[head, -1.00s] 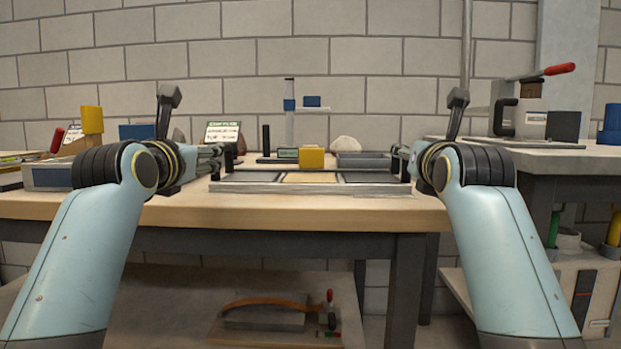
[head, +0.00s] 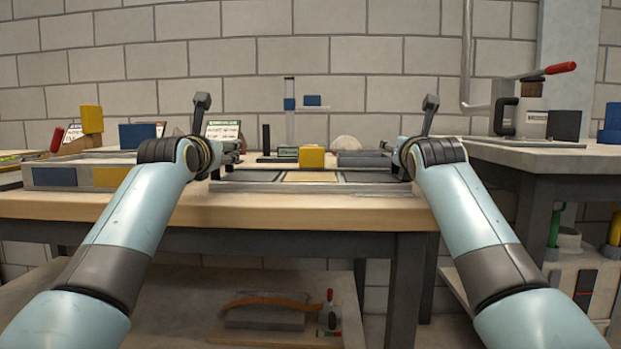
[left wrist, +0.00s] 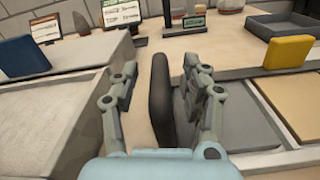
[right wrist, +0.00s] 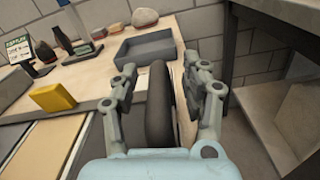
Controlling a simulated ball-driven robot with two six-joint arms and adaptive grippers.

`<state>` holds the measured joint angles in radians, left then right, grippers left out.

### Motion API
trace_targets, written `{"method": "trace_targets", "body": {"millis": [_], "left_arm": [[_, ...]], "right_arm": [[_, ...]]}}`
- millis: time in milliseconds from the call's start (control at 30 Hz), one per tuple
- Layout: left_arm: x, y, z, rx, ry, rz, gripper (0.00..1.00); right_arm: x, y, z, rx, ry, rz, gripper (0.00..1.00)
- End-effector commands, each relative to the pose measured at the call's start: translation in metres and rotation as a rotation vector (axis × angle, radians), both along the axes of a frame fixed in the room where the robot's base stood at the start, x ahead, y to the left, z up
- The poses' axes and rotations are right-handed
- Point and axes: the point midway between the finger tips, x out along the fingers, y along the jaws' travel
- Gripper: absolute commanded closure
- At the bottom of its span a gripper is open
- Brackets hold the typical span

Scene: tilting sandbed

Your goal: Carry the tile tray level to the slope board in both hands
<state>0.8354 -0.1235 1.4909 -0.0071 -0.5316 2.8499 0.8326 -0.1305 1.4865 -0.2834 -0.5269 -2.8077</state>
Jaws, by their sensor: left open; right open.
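The tile tray (head: 311,189) lies on the bench, a grey frame with a tan tile between darker grey ones. Its dark upright left handle (left wrist: 160,100) stands between the fingers of my left gripper (left wrist: 160,80), which is open around it. Its right handle (right wrist: 160,105) stands likewise between the open fingers of my right gripper (right wrist: 163,80). Whether the fingers touch the handles I cannot tell. My left gripper (head: 232,152) and right gripper (head: 392,148) are at the tray's two ends.
A yellow block (head: 311,156) stands at the tray's far edge. Behind are a grey bin (right wrist: 148,48), a stone (head: 345,143) and a post with a blue slider (head: 289,103). A blue block (head: 138,135) stands by the left board. Another bench (head: 560,152) is right.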

Motion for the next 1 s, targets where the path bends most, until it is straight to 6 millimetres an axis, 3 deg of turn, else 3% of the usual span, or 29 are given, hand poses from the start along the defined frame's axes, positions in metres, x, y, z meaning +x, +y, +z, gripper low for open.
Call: {"method": "trace_targets", "body": {"millis": [233,600,1000], "left_arm": [[0.0002,0.0,-0.0001,0.0,0.0,0.0,0.56],[0.0,-0.0001,0.0,0.0,0.0,0.0,1.0],[-0.0001,-0.0003,-0.0001,-0.001,0.0,0.0,1.0]], "right_arm": [[0.0002,0.0,-0.0001,0.0,0.0,0.0,0.54],[0.0,0.0002,-0.0001,0.001,0.0,0.0,1.0],[-0.0001,0.0004,-0.0001,0.003,0.0,0.001,1.0]]}}
